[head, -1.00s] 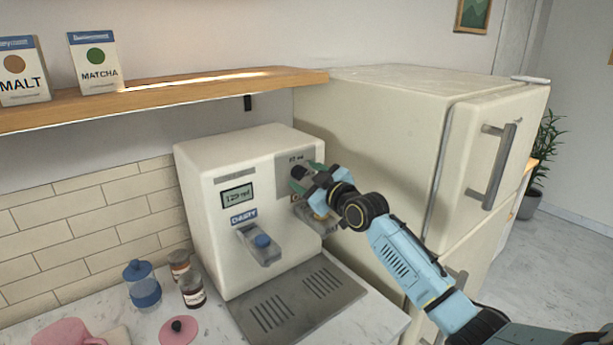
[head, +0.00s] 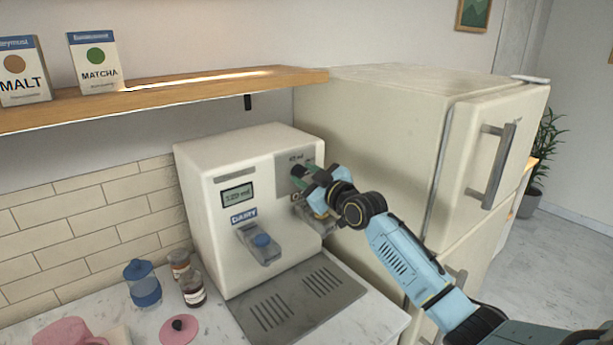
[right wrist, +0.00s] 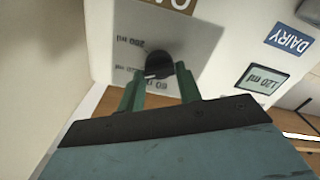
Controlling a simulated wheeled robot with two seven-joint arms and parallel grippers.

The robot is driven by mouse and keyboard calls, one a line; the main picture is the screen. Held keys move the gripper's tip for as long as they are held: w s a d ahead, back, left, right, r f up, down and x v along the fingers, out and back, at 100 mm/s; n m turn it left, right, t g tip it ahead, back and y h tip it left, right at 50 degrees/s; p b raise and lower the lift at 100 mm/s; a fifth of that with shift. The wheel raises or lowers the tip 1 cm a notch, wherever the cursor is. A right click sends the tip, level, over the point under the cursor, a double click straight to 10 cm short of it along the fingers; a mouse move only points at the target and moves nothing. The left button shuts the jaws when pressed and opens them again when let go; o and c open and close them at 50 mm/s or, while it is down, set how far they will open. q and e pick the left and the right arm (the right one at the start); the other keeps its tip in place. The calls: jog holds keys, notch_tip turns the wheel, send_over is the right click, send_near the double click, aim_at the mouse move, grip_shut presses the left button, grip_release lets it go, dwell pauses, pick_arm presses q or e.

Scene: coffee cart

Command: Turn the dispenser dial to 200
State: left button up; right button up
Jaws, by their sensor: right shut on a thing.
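The dispenser (head: 205,165) is a cream box against the tiled wall. Its black dial (right wrist: 155,67) sits on a grey plate (right wrist: 185,38) with 200 ml, 120 ml and 60 ml marks, inverted in the right wrist view. The small display (right wrist: 258,79) reads 120 ml there; it also shows in the head view (head: 238,196). My right gripper (right wrist: 160,77) is shut on the dial, with a green finger on either side. In the head view my right gripper (head: 309,176) covers much of the dial. Where the dial points is unclear. My left gripper is out of view.
A DAIRY spout (head: 260,245) with a blue button stands left of my right gripper, above a drip tray (head: 295,300). A fridge (head: 390,125) is close on the right. Jars and a blue canister (head: 143,284) stand at left; a shelf (head: 190,92) runs above.

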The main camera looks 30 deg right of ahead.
jog(key=m+p, duration=0.2)
jog(key=m, duration=0.3)
jog(key=shift+d+r, duration=0.1)
jog(key=m+p, duration=0.1)
jog(key=m, duration=0.5)
jog(key=shift+p, duration=0.4)
jog(key=shift+m, duration=0.3)
jog(key=o, duration=0.9)
jog(key=shift+o, duration=0.2)
jog(key=s+d+b, duration=0.1)
jog(key=s, duration=1.2)
jog(key=shift+s, duration=0.2)
jog(key=shift+d, duration=0.1)
